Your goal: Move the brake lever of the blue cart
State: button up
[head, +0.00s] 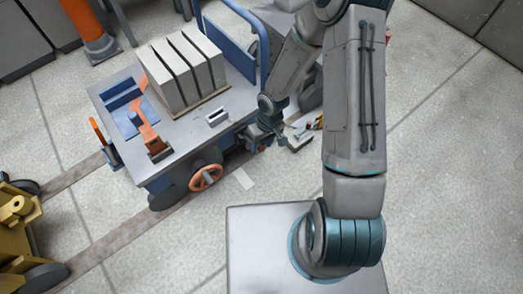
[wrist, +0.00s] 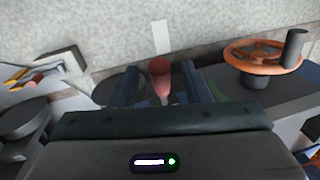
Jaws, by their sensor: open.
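The blue cart (head: 180,172) stands left of centre in the head view, with a grey top. In the wrist view a lever with a red grip (wrist: 160,72) rises between the two blue fingers of my gripper (wrist: 160,92). The fingers are apart, one on each side of it; I cannot tell whether either touches it. This looks like the brake lever, but no label shows. In the head view my gripper (head: 268,134) is at the cart's right side, and the red-grip lever cannot be made out there. An orange handwheel (wrist: 262,57) is to its right in the wrist view.
Grey slabs (head: 182,70) stand on the cart top, near an orange arm (head: 145,126). A blue push rail (head: 232,45) rises at the back. A tray of tools (head: 301,131) lies right of my gripper. A yellow machine (head: 18,235) is at left. The floor at right is clear.

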jog(key=shift+s+a+f+b, duration=0.1)
jog(key=shift+f+b, duration=0.05)
jog(key=shift+f, duration=0.5)
jog(key=shift+a+f+b, duration=0.1)
jog(key=shift+f+b, duration=0.05)
jog(key=shift+f, duration=0.45)
grip_shut()
jog(key=shift+d, duration=0.1)
